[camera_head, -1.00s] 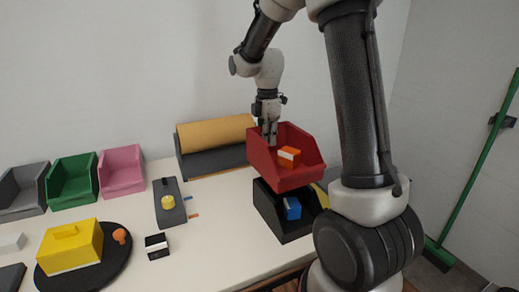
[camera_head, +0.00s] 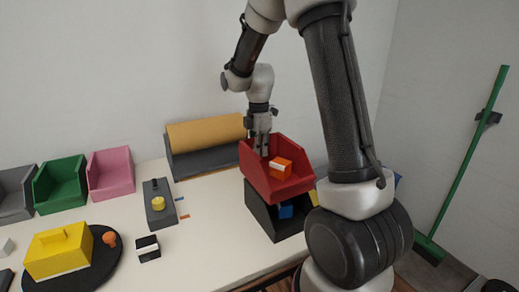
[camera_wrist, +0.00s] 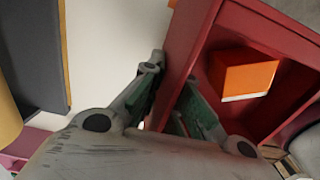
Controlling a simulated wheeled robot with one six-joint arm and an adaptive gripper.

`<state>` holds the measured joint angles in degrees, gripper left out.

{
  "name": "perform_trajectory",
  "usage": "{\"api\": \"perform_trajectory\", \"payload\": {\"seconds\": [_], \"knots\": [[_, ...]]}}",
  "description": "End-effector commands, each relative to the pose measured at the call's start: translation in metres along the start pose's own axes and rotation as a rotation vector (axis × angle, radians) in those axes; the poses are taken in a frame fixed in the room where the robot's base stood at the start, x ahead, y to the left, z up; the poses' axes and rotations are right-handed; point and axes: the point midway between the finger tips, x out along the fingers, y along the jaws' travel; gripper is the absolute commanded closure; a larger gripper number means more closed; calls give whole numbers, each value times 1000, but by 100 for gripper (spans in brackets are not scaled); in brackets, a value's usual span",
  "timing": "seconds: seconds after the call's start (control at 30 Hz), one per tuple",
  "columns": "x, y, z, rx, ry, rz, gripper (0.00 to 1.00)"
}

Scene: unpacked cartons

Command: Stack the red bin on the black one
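The red bin (camera_head: 258,180), with an orange block (camera_head: 281,168) inside, is directly above the black bin (camera_head: 262,216) and looks level. Its underside is at the black bin's rim; I cannot tell whether it rests fully on it. A blue block (camera_head: 286,211) shows in the black bin's front opening. In the wrist view the fingers (camera_wrist: 168,88) close on the red wall (camera_wrist: 192,40), and the orange block (camera_wrist: 245,76) lies inside.
A grey holder with a tan roll (camera_head: 205,132) stands behind, left of the bins. Pink (camera_head: 110,173), green (camera_head: 60,185) and grey bins line the back left. A yellow box (camera_head: 58,250) sits on a black disc. My arm hides part of the table at right.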

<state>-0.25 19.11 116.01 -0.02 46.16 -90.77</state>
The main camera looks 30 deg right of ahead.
Motion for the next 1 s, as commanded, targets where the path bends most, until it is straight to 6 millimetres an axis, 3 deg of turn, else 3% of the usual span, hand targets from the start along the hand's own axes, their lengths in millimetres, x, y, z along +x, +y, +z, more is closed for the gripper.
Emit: {"api": "perform_trajectory", "payload": {"seconds": [0.4,0.5,0.57,0.87,1.0], "knots": [[12,0,0,0,0,0,100],[12,0,0,0,0,0,78],[12,0,0,0,0,0,70],[11,0,0,0,0,0,70],[-2,1,0,0,0,3,70]]}}
